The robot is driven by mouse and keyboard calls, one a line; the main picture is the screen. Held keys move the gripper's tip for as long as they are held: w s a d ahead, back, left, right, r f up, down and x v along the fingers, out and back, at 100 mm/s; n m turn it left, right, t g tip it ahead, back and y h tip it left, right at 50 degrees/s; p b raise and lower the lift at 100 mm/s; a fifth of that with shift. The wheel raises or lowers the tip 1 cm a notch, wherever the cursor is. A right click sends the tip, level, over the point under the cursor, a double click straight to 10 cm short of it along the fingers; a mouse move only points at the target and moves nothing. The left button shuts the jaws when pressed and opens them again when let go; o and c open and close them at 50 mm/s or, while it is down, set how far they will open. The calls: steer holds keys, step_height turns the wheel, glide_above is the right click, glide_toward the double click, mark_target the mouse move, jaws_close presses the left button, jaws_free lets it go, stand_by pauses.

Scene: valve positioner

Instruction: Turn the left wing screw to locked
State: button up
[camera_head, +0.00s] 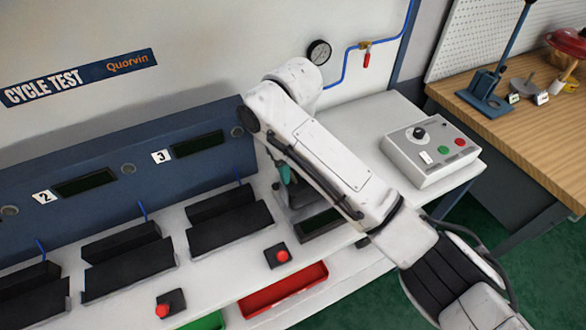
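My white arm crosses the middle of the head view and covers part of the bench. I cannot make out my gripper's fingers; that end of the arm is hidden behind its own links. A small teal and grey shape (284,173) shows at the left edge of my arm, above a dark bench slot; I cannot tell whether it belongs to the valve positioner. No wing screw can be made out, so its position cannot be read.
The white bench (350,118) carries several black cradles, such as one (229,227) left of my arm. Red push buttons (282,256) line its front. A control box (430,154) stands right, beside a wooden table (530,140). A red bin (283,290) sits below.

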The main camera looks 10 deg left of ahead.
jaws_close()
stand_by(0.3)
